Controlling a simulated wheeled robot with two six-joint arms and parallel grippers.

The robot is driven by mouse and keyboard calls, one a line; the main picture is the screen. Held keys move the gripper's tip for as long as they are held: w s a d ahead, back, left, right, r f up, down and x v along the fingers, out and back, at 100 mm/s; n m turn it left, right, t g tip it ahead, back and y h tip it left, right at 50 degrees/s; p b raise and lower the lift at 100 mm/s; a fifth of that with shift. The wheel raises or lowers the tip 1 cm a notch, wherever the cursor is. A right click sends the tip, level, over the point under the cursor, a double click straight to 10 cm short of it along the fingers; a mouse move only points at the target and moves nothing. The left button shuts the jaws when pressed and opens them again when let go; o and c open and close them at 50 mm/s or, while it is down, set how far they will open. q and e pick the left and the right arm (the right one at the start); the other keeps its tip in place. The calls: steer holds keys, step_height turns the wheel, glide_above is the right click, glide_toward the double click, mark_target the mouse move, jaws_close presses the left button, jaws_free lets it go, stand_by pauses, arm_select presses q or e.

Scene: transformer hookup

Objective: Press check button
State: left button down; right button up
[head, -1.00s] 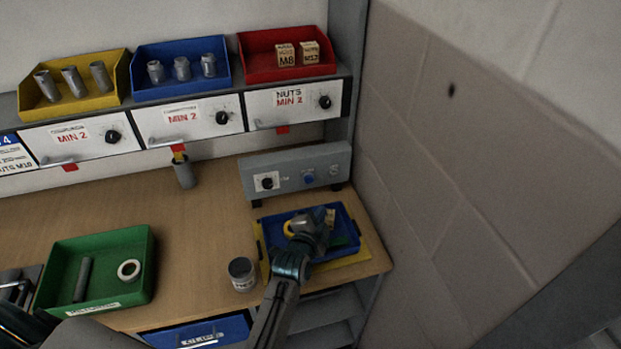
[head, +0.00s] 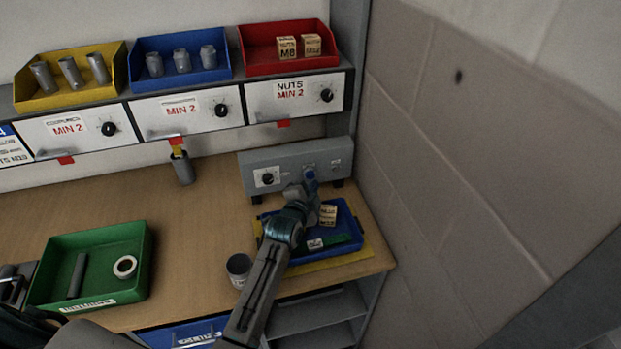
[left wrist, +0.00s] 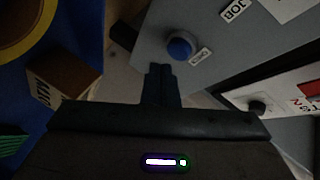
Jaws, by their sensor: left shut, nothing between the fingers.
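The blue round button (head: 309,174) is on the front of a grey panel box (head: 245,160) at the back of the bench. It also shows in the left wrist view (left wrist: 180,47), beside a small label. My left gripper (head: 303,190) is shut and empty, just in front of the panel and above the blue tray. In the left wrist view its shut fingertips (left wrist: 160,70) are just below and left of the button. I cannot tell whether they touch it.
A blue tray (head: 352,236) with a wooden block (head: 328,215) lies below the gripper. A black knob (head: 267,179) is left of the button. A grey cup (head: 239,268) and green tray (head: 148,255) stand left. A block wall (head: 450,170) bounds the right.

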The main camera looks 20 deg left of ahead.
arm_select(q)
steer(key=shift+w+a, duration=0.15)
steer(key=shift+w, duration=0.05)
arm_select(e)
steer(key=shift+a, duration=0.35)
steer(key=shift+d, duration=0.3)
stand_by(0.4)
steer(key=shift+a, duration=0.25)
stand_by(0.7)
arm_select(q)
steer(key=shift+w+a, duration=0.25)
steer(key=shift+w, duration=0.1)
arm_select(e)
steer(key=shift+d, duration=0.2)
arm_select(q)
steer(key=shift+w+a, duration=0.2)
steer(key=shift+w, duration=0.15)
stand_by(0.4)
steer(key=shift+s, duration=0.1)
arm_select(e)
steer(key=shift+a, duration=0.1)
arm_select(q)
steer(key=shift+s+d+p, duration=0.45)
steer(key=shift+s+p, duration=0.05)
steer(key=shift+s, duration=0.15)
arm_select(e)
steer(key=shift+r, duration=0.45)
